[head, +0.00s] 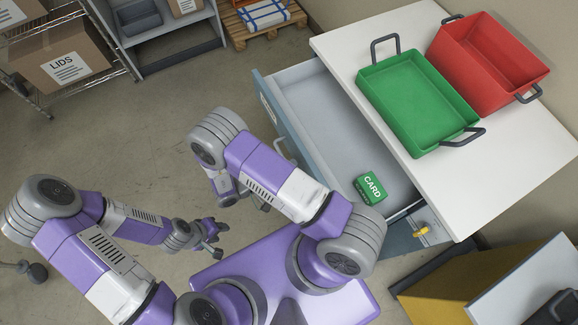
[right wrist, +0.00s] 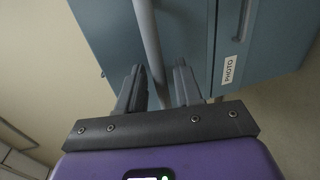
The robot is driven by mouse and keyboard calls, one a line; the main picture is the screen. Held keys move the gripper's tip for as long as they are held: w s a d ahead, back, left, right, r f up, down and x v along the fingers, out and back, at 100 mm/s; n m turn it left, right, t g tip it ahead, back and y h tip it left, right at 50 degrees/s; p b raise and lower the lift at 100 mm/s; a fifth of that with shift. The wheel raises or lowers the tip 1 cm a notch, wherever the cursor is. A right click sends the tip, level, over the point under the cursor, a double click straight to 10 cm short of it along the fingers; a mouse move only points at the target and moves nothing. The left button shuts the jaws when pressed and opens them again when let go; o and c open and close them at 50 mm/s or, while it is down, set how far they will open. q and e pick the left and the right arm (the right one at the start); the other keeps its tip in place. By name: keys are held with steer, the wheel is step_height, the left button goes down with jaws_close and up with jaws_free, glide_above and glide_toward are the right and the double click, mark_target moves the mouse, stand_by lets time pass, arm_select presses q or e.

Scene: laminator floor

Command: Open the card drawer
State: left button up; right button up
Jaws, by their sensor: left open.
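The card drawer (head: 325,112) is pulled out of the cabinet, its inside showing in the head view. A green box marked CARD (head: 370,189) lies inside near its right end. A pale bar handle (head: 282,149) is on its front. In the right wrist view my right gripper (right wrist: 158,70) has its fingers apart on either side of a grey bar handle (right wrist: 148,28), with a visible gap beside the bar. In the head view my right arm partly hides this place. My left gripper (head: 221,238) is open and empty, low over the floor left of my base.
On the white cabinet top (head: 345,42) stand a green tray (head: 400,130) and a red tray (head: 450,65). A drawer marked PHOTO (right wrist: 230,70) shows in the right wrist view. A shelf with a LIDS box (head: 65,60) stands upper left. The floor between is clear.

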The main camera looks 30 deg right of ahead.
steer(key=v, duration=0.7)
steer(key=shift+o, duration=0.5)
steer(key=shift+p, duration=0.3)
